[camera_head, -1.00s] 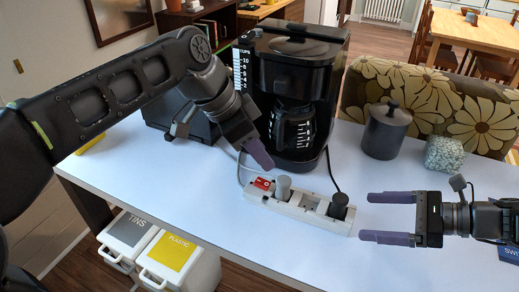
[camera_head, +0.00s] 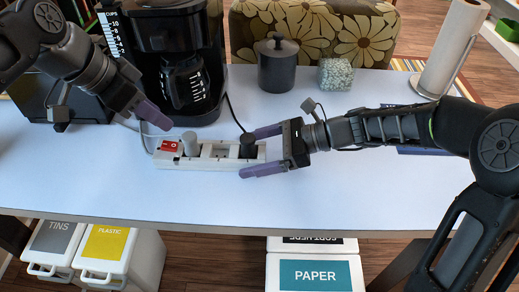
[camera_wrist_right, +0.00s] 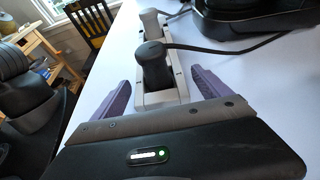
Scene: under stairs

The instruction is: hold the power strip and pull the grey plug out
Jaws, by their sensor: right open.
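The white power strip (camera_head: 220,152) lies on the table, with a red switch (camera_head: 169,147) at its left end. The grey plug (camera_head: 190,143) stands upright in it beside the switch; it also shows in the right wrist view (camera_wrist_right: 150,20). A black plug (camera_head: 248,146) with a black cord stands near the strip's right end, and in the right wrist view (camera_wrist_right: 153,65). My right gripper (camera_head: 249,153) is open, its purple fingers either side of the strip's right end, with gaps visible. My left gripper (camera_head: 158,118) hangs above and behind the switch end; only one finger shows clearly.
A black coffee maker (camera_head: 150,40) stands close behind the strip. A dark lidded canister (camera_head: 278,66) and a speckled block (camera_head: 335,74) stand at the back. A paper roll (camera_head: 452,50) is at the right. The table's front is clear; bins (camera_head: 105,255) stand below its edge.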

